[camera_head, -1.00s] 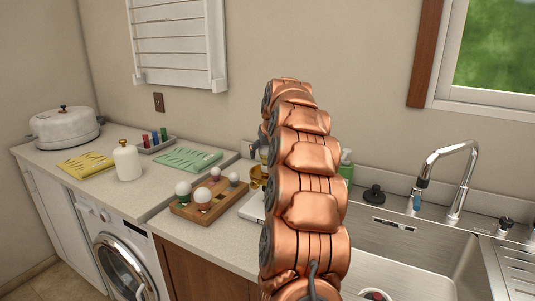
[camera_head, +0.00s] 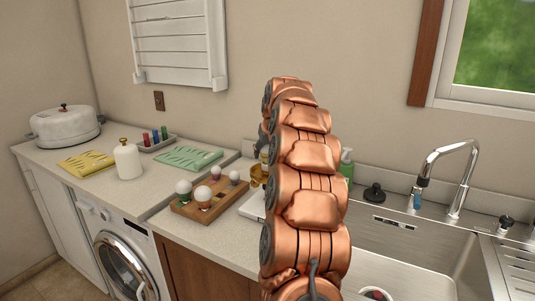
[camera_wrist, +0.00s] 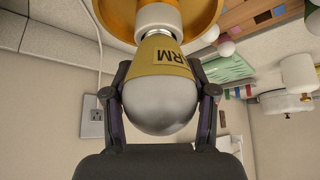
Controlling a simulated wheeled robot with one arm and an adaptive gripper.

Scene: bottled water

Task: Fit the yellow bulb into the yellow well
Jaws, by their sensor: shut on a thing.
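My gripper (camera_wrist: 160,100) is shut on the yellow bulb, a silvery globe with a yellow band (camera_wrist: 160,58) marked with dark letters that end in "RM". In the wrist view, the bulb's narrow white end points to the top of the picture, over the yellow well (camera_wrist: 207,14), a shiny yellow-orange round part. The end overlaps the well in this view; I cannot tell whether it is seated in it or just above it. In the head view, the yellow well (camera_head: 257,174) shows only partly, beside my copper arm, which hides most of the gripper and bulb.
A wooden board (camera_head: 228,199) with several bulbs stands left of the well. The sink (camera_head: 400,262) lies to the right.

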